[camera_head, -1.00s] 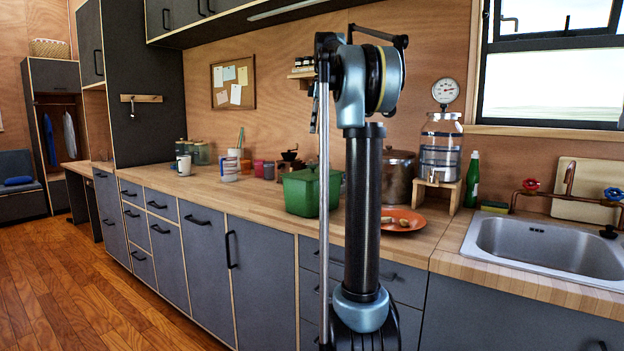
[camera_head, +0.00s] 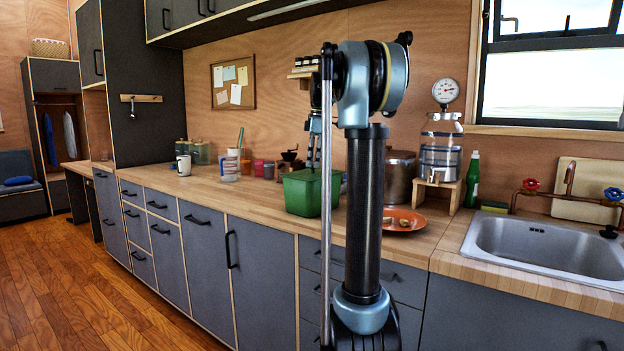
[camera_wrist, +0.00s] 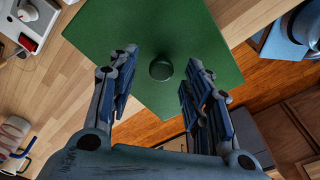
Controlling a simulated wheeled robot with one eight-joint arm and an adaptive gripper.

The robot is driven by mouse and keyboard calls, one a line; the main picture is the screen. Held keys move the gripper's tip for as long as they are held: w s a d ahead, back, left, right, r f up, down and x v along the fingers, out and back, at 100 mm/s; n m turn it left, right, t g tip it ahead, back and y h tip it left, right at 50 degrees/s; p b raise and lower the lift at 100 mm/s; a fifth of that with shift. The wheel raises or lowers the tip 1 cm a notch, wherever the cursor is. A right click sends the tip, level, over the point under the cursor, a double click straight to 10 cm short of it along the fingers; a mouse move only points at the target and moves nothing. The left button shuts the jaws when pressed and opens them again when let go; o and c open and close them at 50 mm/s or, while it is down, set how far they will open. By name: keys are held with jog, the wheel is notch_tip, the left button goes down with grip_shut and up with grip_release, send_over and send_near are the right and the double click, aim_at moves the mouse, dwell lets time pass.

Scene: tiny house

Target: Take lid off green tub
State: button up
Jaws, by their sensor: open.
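The green tub (camera_head: 302,194) stands on the wooden counter, partly behind my arm's column in the head view. Its green lid (camera_wrist: 140,40) fills the upper middle of the wrist view, with a round green knob (camera_wrist: 161,70) at its centre. My gripper (camera_wrist: 160,84) is open above the lid, with one blue-grey finger on each side of the knob. I see no contact between the fingers and the knob. In the head view my gripper (camera_head: 313,152) hangs over the tub, and its fingertips are too small to make out.
An orange plate (camera_head: 402,222) with small food pieces lies right of the tub. A metal pot (camera_head: 398,180) and a glass dispenser (camera_head: 440,150) stand behind. Cups and a coffee grinder (camera_head: 290,158) are to the left. The counter's left front is clear.

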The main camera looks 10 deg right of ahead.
jog(key=shift+f, duration=0.6)
grip_shut()
